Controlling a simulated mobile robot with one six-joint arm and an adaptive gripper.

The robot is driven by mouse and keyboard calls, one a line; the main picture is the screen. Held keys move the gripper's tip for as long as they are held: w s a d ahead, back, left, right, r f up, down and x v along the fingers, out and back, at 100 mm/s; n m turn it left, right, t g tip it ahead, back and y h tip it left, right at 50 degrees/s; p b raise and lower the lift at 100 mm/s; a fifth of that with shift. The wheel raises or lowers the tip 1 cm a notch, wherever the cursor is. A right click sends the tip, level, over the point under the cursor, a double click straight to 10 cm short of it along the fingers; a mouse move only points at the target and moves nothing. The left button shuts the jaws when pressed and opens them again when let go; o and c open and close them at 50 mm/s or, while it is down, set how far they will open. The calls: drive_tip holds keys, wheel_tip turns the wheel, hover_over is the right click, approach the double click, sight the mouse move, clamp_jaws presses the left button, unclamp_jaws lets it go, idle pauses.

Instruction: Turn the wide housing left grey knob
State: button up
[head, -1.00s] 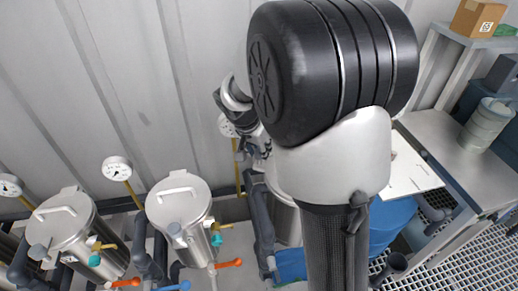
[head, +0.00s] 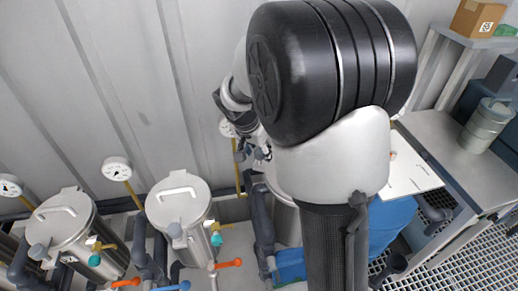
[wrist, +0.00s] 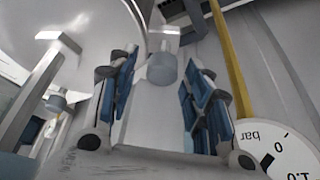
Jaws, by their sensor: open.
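In the wrist view my gripper (wrist: 160,100) is open, with a blue-padded finger on each side. A grey knob (wrist: 162,69) on a pale stem shows in the gap between the fingers, toward their far ends. I see no contact with either finger. A second grey knob (wrist: 57,103) lies to the left, outside the fingers. In the head view my gripper (head: 258,153) is small and partly hidden by my arm. It is above the steel housing (head: 285,222) behind my arm. That housing's knobs are hidden there.
A pressure gauge (wrist: 290,152) and a yellow pipe (wrist: 232,60) stand close to the right finger. Two more steel housings stand left in the head view, one middle (head: 180,208) and one far left (head: 62,225). A metal bench (head: 450,150) is on the right.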

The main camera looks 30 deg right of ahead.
drive_tip(key=shift+w, duration=0.1)
drive_tip(key=n+t, duration=0.1)
drive_tip(key=n, duration=0.2)
drive_tip(key=shift+r+y, duration=0.1)
drive_tip(key=shift+y, duration=0.3)
drive_tip(key=n+y+p, duration=0.1)
drive_tip(key=n+p, duration=0.2)
drive_tip(key=p, duration=0.1)
drive_tip(key=shift+d+r+n+t, duration=0.1)
drive_tip(key=shift+d+n+t, duration=0.05)
drive_tip(key=shift+n+t, duration=0.2)
drive_tip(key=shift+f+n+y+b, duration=0.25)
drive_tip(key=shift+n+y+b, duration=0.2)
drive_tip(key=shift+n, duration=0.6)
drive_tip(key=shift+r, duration=0.1)
drive_tip(key=s+p+v, duration=0.1)
drive_tip(key=p+v, duration=0.5)
drive_tip(key=v, duration=1.2)
drive_tip(key=s+a+r+n+p, duration=0.1)
drive_tip(key=s+a+r+n, duration=0.1)
drive_tip(key=s+a+r, duration=0.3)
drive_tip(key=s+a, duration=0.4)
drive_tip(key=s, duration=0.3)
drive_tip(key=shift+r+y, duration=0.15)
drive_tip(key=shift+y, duration=0.2)
